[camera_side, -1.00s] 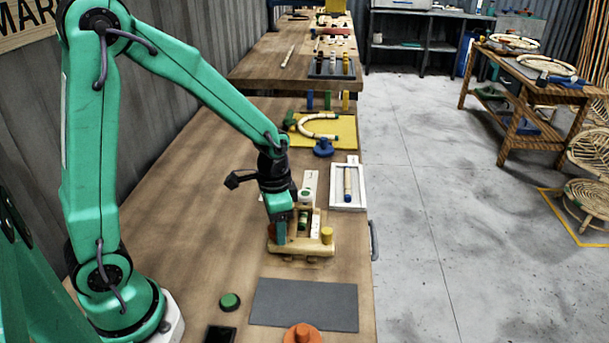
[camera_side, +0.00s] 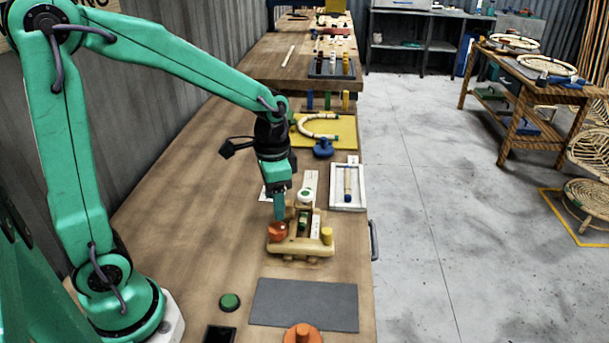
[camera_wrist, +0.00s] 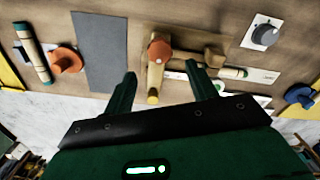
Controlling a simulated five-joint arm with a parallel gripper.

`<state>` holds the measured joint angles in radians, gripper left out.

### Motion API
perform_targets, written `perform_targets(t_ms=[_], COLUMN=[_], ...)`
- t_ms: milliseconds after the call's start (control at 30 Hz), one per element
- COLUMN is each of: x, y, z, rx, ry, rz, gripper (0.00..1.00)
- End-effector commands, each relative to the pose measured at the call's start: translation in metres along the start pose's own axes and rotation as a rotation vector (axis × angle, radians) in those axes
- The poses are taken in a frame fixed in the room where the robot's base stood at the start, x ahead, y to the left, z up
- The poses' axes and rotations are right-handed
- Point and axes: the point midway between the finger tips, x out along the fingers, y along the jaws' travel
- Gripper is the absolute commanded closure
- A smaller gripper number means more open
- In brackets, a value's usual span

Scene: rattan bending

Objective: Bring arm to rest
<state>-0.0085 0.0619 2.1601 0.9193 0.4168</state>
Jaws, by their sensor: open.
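My gripper (camera_side: 280,204) hangs above the wooden jig (camera_side: 300,246) on the bench, fingers pointing down. In the wrist view my gripper (camera_wrist: 166,80) has its two fingers spread wide with nothing held between them. The jig carries an orange knob (camera_side: 278,231) at its left and a yellow peg (camera_side: 326,235) at its right. In the wrist view the orange knob (camera_wrist: 160,49) lies beyond the fingertips. My fingers look apart from the jig, though the side view overlaps them with its back part.
A grey mat (camera_side: 304,304), a green button (camera_side: 230,302) and an orange holder (camera_side: 302,334) lie nearer. A white tray (camera_side: 348,187) with a rod, a blue holder (camera_side: 323,148) and a yellow board (camera_side: 340,128) with a bent rattan piece stand behind. The bench's left side is clear.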

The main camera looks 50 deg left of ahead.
Motion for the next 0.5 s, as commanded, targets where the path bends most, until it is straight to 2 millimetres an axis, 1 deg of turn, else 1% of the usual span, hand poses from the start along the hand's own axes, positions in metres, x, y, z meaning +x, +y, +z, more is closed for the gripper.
perform_targets(t_ms=[133, 500], x=[-0.0055, -0.0067], y=[0.0000, 0.0003], z=[0.0000, 0.0006], rx=[0.000, -0.002], ry=[0.001, 0.004], rz=[0.000, -0.002], gripper=[0.43, 0.43])
